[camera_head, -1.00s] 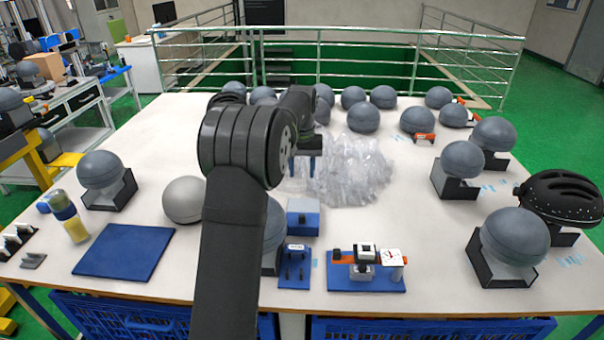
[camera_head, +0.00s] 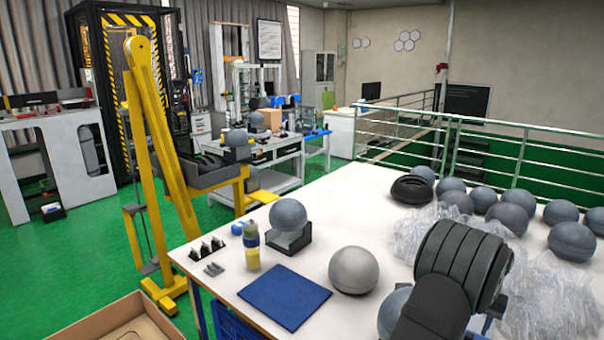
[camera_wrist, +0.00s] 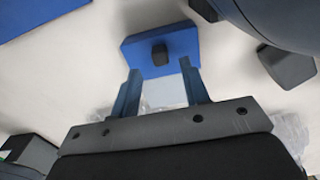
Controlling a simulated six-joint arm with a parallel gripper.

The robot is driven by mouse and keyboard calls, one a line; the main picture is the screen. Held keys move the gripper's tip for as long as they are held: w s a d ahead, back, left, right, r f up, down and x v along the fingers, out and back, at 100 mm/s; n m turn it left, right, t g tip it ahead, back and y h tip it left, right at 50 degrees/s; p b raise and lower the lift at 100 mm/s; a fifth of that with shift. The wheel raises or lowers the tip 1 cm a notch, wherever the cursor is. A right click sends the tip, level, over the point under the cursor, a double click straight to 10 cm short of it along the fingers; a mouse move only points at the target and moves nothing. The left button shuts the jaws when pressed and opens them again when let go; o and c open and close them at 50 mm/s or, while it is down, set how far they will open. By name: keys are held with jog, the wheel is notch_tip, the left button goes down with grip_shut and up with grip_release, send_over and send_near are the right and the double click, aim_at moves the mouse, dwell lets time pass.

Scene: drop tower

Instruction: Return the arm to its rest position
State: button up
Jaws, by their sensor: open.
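My gripper shows in the wrist view (camera_wrist: 162,98), with its two blue fingers apart and nothing between them. It hangs above the white table (camera_wrist: 70,75). A blue block with a dark square knob (camera_wrist: 183,45) lies on the table just beyond the fingertips. Whether the fingers touch it I cannot tell. In the head view my arm (camera_head: 450,275) is at the lower right over the white table (camera_head: 345,205), and my gripper is hidden there.
The table holds a blue mat (camera_head: 284,297), a silver ball (camera_head: 354,270), a grey ball on a dark stand (camera_head: 288,215), a bottle (camera_head: 251,245) and several grey balls behind clear plastic wrap (camera_head: 420,232). A yellow tower (camera_head: 150,150) stands left of the table. A cardboard box (camera_head: 110,325) is at lower left.

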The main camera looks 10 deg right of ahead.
notch_tip(320, 180, down, 4)
jog(key=shift+f, duration=0.15)
dwell(0.4)
